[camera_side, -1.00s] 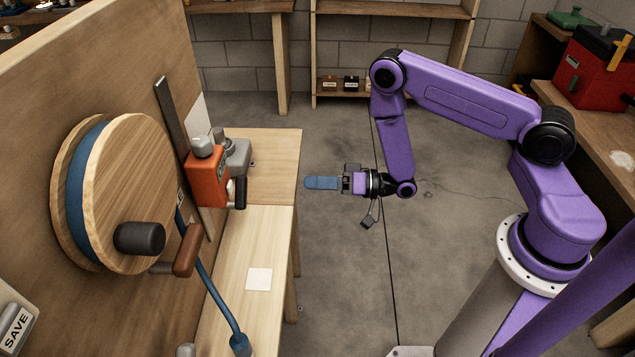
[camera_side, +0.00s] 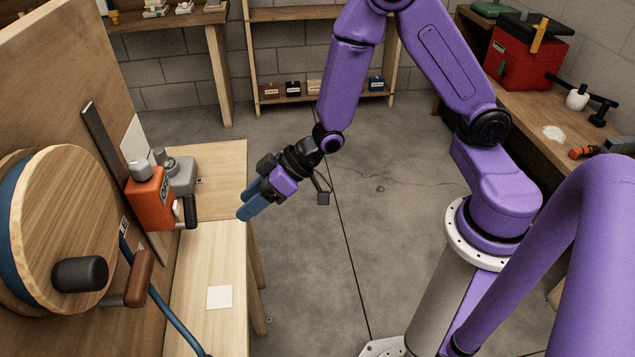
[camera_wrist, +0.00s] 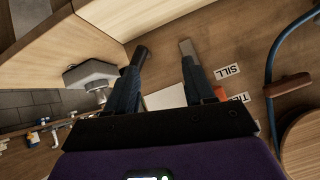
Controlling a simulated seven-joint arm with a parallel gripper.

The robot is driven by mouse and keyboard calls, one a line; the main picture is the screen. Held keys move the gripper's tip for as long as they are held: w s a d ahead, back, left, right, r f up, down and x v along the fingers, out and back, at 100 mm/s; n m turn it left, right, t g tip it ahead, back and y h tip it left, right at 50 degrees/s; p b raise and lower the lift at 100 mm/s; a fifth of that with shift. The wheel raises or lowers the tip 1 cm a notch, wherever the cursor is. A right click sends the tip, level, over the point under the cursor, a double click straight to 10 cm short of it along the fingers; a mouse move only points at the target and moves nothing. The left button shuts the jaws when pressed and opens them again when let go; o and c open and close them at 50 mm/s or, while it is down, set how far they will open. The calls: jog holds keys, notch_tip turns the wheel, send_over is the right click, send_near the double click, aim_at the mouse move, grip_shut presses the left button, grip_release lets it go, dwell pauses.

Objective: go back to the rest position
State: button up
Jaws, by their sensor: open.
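My gripper (camera_side: 252,202) is open and empty in the side view. Its two blue fingers point down and left, and their tips overlap the right edge of the wooden bench (camera_side: 205,262) in the picture. I cannot tell whether they are over the bench or just in front of it. In the wrist view the two dark fingers (camera_wrist: 163,50) stand apart with nothing between them. My arm is bent, with its elbow high at the top of the side view.
At left, a wooden panel carries a large wooden reel (camera_side: 75,225) with a black knob, an orange box (camera_side: 150,200) and a brown handle (camera_side: 139,278). A red toolbox (camera_side: 525,58) stands at right. The middle floor is clear.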

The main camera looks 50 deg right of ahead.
jog(key=s+d+r+n+g+h, duration=0.2)
jog(key=s+d+r, duration=0.2)
jog(key=s, duration=0.4)
jog(key=s+d+r+n+g+h, duration=0.2)
jog(key=s+d+r+h, duration=0.1)
jog(key=s, duration=0.5)
jog(key=s+d+r+n+g+h, duration=0.1)
jog(key=s+d+r+g+h, duration=0.1)
jog(key=s+d+r, duration=0.3)
jog(key=s+d, duration=0.1)
jog(key=s, duration=0.2)
jog(key=shift+s+n+h, duration=0.15)
jog(key=shift+n+h, duration=0.15)
jog(key=shift+n, duration=0.1)
